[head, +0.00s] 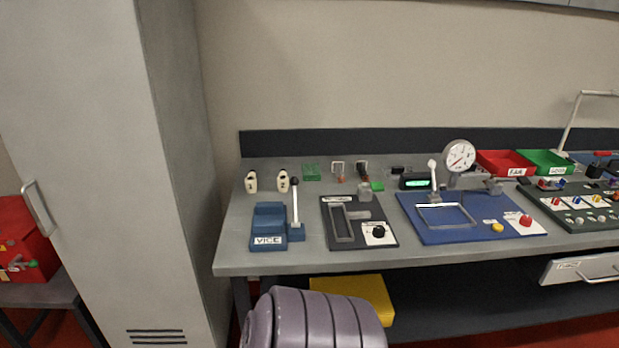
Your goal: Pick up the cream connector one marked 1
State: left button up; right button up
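The cream connector marked 1 (251,182) stands at the back left of the grey workbench (235,238). A similar cream connector marked 2 (283,181) stands just to its right, with a small gap between them. Both are small in the head view. Neither of my grippers shows in the head view, and nothing is seen touching the connectors.
A blue vice (268,221) with an upright lever stands in front of the connectors. A green block (311,172) is to their right. A dark fixture (340,222) and a blue board (440,230) lie farther right. A tall grey cabinet (120,150) stands left of the bench.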

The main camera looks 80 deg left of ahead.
aim_at(250, 180)
jog(key=k+u, duration=0.1)
jog(key=u, duration=2.9)
